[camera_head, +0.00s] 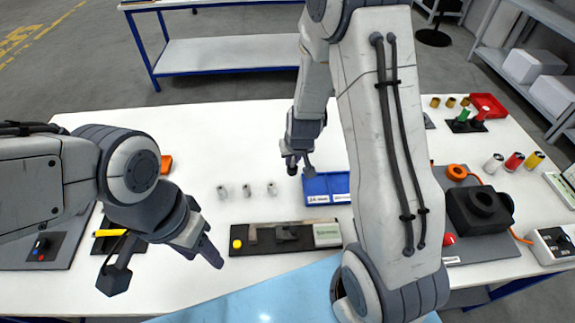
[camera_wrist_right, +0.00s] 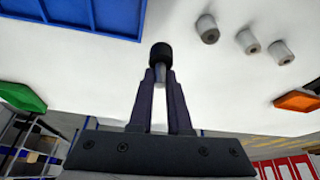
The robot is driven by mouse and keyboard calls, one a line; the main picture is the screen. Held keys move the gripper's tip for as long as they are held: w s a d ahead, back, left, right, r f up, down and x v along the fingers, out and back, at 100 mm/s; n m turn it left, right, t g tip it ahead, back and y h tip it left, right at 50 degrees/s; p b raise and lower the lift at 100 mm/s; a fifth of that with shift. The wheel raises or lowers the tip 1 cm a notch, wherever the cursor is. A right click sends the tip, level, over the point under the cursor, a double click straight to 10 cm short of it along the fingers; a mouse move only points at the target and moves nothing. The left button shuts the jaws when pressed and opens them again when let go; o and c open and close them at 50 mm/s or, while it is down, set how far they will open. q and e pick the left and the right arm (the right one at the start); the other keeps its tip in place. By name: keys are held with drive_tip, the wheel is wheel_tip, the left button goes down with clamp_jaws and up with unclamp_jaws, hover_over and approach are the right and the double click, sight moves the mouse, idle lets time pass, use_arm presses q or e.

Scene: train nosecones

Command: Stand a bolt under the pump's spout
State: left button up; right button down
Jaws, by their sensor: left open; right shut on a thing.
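My right gripper (camera_head: 297,165) is above the white table, just behind the blue tray. In the right wrist view its fingers (camera_wrist_right: 160,85) are shut on a bolt (camera_wrist_right: 160,55). The bolt's black head sticks out past the fingertips and part of its grey shank shows between them. My left gripper (camera_head: 164,270) is open and empty over the left front of the table. I cannot tell for sure which item is the pump. A black machine (camera_head: 482,210) with a round top stands on a grey mat at the right, partly behind my right arm. No spout is clear.
A blue tray (camera_head: 318,199) lies mid-table. Several small grey cylinders, one here (camera_head: 247,189), stand left of it. A dark fixture board (camera_head: 286,237) lies in front. A red bin (camera_head: 488,104) and coloured cylinders (camera_head: 514,162) are at the right. The back left table is clear.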

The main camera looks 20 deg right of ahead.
drive_tip(key=s+d+r+b, duration=0.4)
drive_tip(key=s+r+b, duration=0.1)
drive_tip(key=s, duration=0.3)
drive_tip(key=shift+s+d+r+b, duration=0.25)
drive_tip(key=shift+d+b, duration=0.05)
drive_tip(key=shift+b, duration=0.1)
